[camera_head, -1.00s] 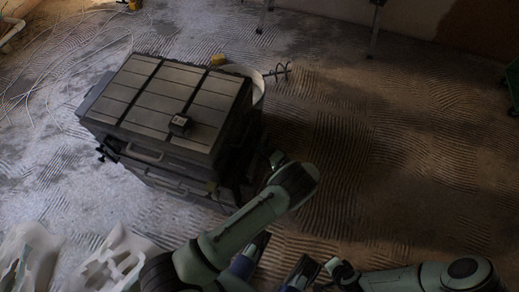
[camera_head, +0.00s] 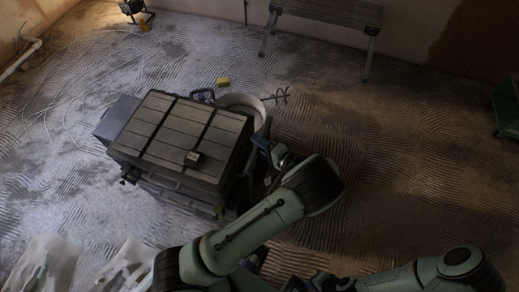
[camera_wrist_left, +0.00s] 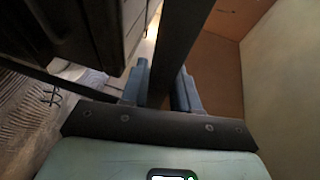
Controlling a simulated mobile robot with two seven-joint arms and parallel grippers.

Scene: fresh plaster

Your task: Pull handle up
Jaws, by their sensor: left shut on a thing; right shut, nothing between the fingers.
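A dark, ribbed-top tool case (camera_head: 172,128) stands on the floor left of centre in the head view. My left gripper (camera_head: 268,148) is at its right side, beside a white bucket. In the left wrist view my left gripper (camera_wrist_left: 160,92) has its blue-grey fingers on both sides of a dark straight bar, the handle (camera_wrist_left: 178,40), and is shut on it. In the head view the held part is mostly hidden by my wrist. My right gripper (camera_head: 318,283) is low near the bottom edge, shut and empty, partly cut off and dim.
The white bucket (camera_head: 243,103) with a mixer whisk (camera_head: 279,96) stands behind the case. A bench (camera_head: 330,12) stands at the wall.

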